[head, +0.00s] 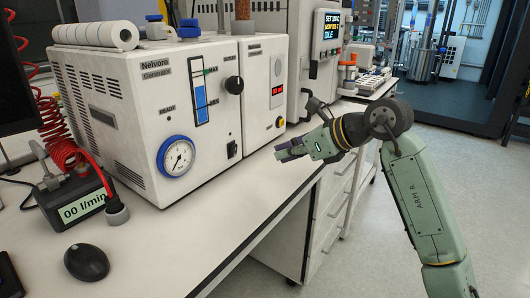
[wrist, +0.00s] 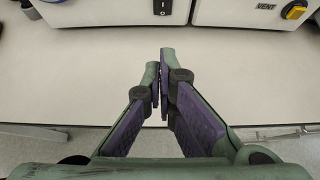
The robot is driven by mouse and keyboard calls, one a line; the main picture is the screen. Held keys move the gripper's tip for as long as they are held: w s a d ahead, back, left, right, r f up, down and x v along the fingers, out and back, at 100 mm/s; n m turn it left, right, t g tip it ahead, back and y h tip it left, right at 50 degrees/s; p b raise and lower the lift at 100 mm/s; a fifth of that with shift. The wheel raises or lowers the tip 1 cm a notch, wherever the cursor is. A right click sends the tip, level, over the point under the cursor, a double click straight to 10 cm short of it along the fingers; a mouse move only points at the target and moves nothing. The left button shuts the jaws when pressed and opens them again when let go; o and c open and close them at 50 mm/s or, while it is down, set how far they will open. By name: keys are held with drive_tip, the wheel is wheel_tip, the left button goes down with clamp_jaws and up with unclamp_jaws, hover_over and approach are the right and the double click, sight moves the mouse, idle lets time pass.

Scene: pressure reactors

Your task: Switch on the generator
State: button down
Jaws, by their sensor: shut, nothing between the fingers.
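The generator (head: 152,105) is a white box labelled "Nelvoro Generator" on the bench in the head view. It has a round gauge, a blue level window and a black knob. A small black rocker switch (head: 232,149) sits low on its front face, near the right edge. The rocker switch (wrist: 162,6) is also at the top edge of the wrist view, partly cut off; I cannot tell its position. My gripper (head: 281,153) is shut and empty over the bench, right of the switch and apart from it. In the wrist view my gripper (wrist: 160,75) points toward the switch.
A second white unit (head: 263,85) with a red display and a yellow knob (head: 280,122) adjoins the generator; the "VENT" knob (wrist: 295,12) shows in the wrist view. The bench top (head: 190,230) in front is clear.

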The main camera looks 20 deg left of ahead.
drive_tip(key=p, duration=0.2)
approach(233, 156)
wheel_tip(233, 156, down, 4)
drive_tip(key=shift+d+r, duration=0.1)
drive_tip(key=a, duration=0.1)
drive_tip(key=w+a+p, duration=0.1)
drive_tip(key=a, duration=0.1)
drive_tip(key=shift+w+a+r, duration=0.1)
drive_tip(key=shift+r, duration=0.1)
drive_tip(key=shift+w+a+p, duration=0.15)
drive_tip(key=shift+a+p, duration=0.2)
drive_tip(key=shift+a, duration=0.1)
drive_tip(key=shift+w+a+r+h+p, duration=0.15)
drive_tip(key=shift+a+r+h+p, duration=0.3)
drive_tip(key=shift+h+p, duration=0.2)
drive_tip(key=shift+f, duration=0.2)
drive_tip(key=shift+d, duration=0.1)
drive_tip(key=shift+r, duration=0.1)
